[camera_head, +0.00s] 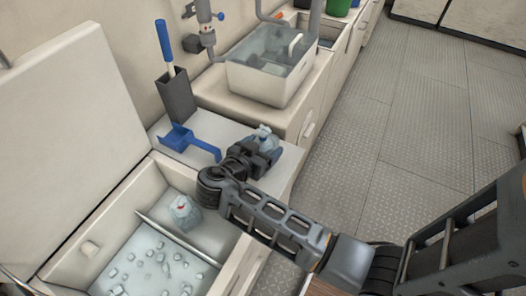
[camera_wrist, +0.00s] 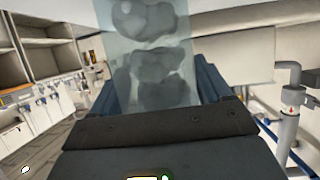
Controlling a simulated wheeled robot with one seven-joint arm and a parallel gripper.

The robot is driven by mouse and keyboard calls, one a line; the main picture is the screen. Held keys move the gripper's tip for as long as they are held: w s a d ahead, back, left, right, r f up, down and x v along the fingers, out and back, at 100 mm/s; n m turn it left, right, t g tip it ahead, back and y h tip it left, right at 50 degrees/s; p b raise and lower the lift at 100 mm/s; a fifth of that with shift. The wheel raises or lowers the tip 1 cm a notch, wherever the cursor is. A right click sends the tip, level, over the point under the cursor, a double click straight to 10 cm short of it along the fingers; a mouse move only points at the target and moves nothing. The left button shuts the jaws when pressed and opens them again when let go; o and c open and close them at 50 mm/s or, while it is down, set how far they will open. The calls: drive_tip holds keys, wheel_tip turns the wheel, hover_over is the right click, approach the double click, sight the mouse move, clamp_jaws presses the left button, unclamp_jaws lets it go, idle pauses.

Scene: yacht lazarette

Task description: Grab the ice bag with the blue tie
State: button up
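My gripper (camera_head: 266,143) is over the right part of the white counter top, with the arm reaching in from the lower right. It is shut on a clear ice bag (camera_head: 264,133), whose top shows beyond the fingers. In the wrist view the bag (camera_wrist: 152,55) with grey ice lumps stands between the two blue fingers (camera_wrist: 160,88). Its tie is out of that view, and its colour cannot be made out in the head view. Another ice bag (camera_head: 184,212) with a red tie sits in the open ice bin (camera_head: 108,232), in the section right of the divider.
Loose ice cubes lie in the bin's left section; its lid (camera_head: 62,130) stands open. A blue scoop (camera_head: 190,141) and a dark holder (camera_head: 177,97) with a blue-handled tool are on the counter (camera_head: 222,128). Behind is a clear-filled basin (camera_head: 270,70). The floor at right is clear.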

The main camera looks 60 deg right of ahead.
drive_tip(key=c, duration=1)
drive_tip(key=shift+o, duration=0.2)
drive_tip(key=shift+r, duration=0.1)
